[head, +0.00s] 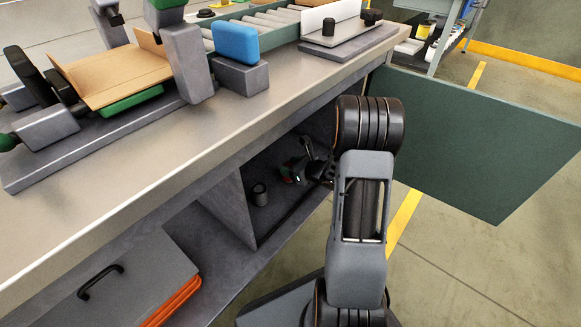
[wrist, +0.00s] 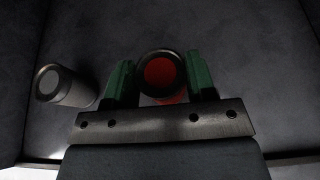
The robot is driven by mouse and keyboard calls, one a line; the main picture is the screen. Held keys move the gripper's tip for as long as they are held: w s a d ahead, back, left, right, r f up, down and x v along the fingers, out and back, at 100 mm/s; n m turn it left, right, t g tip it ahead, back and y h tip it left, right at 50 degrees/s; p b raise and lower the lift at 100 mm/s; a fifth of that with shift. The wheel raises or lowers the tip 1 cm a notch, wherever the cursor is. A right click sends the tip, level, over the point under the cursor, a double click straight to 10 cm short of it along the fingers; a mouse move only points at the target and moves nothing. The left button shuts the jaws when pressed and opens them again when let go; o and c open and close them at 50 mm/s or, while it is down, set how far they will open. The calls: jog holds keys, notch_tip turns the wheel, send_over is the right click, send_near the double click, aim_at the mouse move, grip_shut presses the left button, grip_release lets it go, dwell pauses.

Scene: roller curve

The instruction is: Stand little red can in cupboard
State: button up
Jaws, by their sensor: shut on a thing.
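The little red can (wrist: 160,72) is between the green fingers of my gripper (wrist: 159,80) in the wrist view, with its round top and dark rim towards the camera. The gripper is shut on it. I cannot tell whether the can touches the floor under it. In the head view my gripper (head: 305,168) reaches into the open cupboard (head: 235,208) under the bench, and the can is mostly hidden in shadow there. The cupboard's green door (head: 480,145) stands wide open to the right.
A small grey can (wrist: 66,85) stands in the cupboard left of my gripper; it also shows in the head view (head: 260,194). The cupboard's side walls are close. The bench top (head: 290,75) overhangs my arm. A drawer with a black handle (head: 100,281) is at lower left.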

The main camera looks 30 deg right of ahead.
jog(key=shift+f, duration=0.15)
jog(key=o, duration=1)
jog(key=shift+r+p, duration=0.3)
jog(key=shift+r, duration=0.05)
jog(key=p+v, duration=0.3)
jog(key=v, duration=0.9)
jog(key=shift+f, duration=0.1)
jog(key=shift+a, duration=0.1)
